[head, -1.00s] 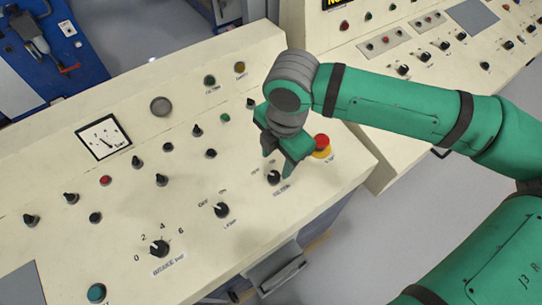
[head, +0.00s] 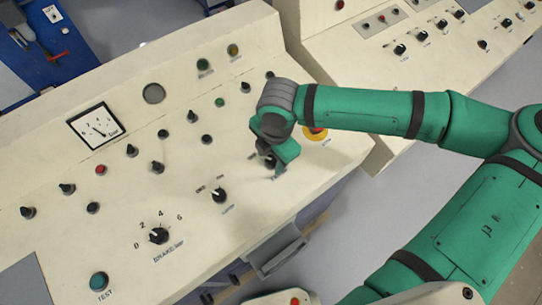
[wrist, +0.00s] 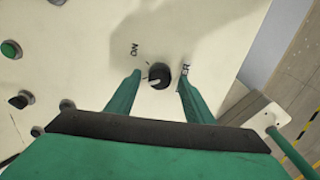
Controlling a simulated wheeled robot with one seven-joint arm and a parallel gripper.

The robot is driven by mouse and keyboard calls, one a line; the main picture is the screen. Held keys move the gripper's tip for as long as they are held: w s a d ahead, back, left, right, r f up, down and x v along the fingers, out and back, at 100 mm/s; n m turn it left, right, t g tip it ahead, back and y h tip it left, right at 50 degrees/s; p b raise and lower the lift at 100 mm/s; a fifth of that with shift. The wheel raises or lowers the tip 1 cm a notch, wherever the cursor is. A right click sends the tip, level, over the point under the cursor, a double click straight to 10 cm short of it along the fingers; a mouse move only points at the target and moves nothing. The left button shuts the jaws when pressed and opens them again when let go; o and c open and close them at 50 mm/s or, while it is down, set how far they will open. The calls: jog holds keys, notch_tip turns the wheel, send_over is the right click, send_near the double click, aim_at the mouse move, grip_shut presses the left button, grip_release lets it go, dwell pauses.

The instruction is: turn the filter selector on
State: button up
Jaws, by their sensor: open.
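The filter selector (wrist: 160,75) is a small round black knob on the cream console. In the wrist view it sits between the two green fingers of my gripper (wrist: 158,82), with a gap on each side. A light pointer mark on it faces lower left, away from the "ON" label (wrist: 136,49) at upper left. Only the end of its name label, "ER", shows beside the right finger. In the head view my gripper (head: 276,168) is low over the knob at the console's right end and partly hides it. My gripper is open and empty.
The lamp knob (head: 219,195) is left of my gripper. A red emergency button on a yellow base (head: 317,134) is close behind my arm at right. A second console (head: 400,30) stands beyond a gap.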

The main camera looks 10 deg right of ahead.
jog(key=c, duration=1.1)
jog(key=shift+o, duration=0.2)
jog(key=shift+m, duration=0.4)
jog(key=m, duration=0.5)
jog(key=shift+w+a, duration=0.1)
jog(key=m, duration=0.6)
jog(key=shift+w, duration=0.1)
jog(key=o, duration=1.1)
jog(key=shift+c, duration=0.2)
